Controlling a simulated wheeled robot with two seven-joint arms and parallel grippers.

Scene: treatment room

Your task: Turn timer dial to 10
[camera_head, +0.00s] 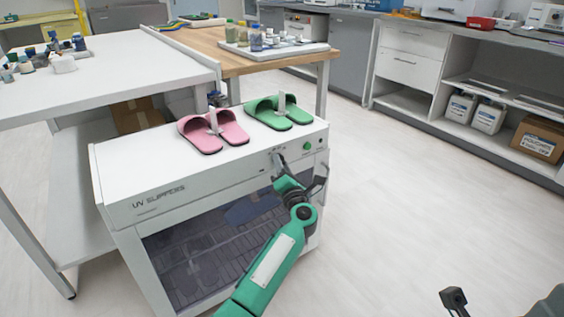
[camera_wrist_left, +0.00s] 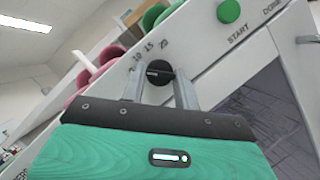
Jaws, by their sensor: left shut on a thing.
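The black timer dial (camera_wrist_left: 159,72) sits on the white front panel of the UV slippers cabinet (camera_head: 160,202). In the left wrist view, printed numbers including 10, 15 and 20 curve beside it. A light line shows on the dial's face, but I cannot tell which number it marks. My left gripper (camera_head: 280,160) is at the panel, its two fingers (camera_wrist_left: 159,88) on either side of the dial and shut on it. In the head view the gripper hides the dial. A dark end of my right gripper (camera_head: 455,298) shows at the bottom right; its jaws are unclear.
A green START button (camera_wrist_left: 229,11) is right of the dial, also seen in the head view (camera_head: 307,147). Pink slippers (camera_head: 214,130) and green slippers (camera_head: 279,112) lie on the cabinet top. A white table (camera_head: 120,75) stands behind left. The floor at right is clear.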

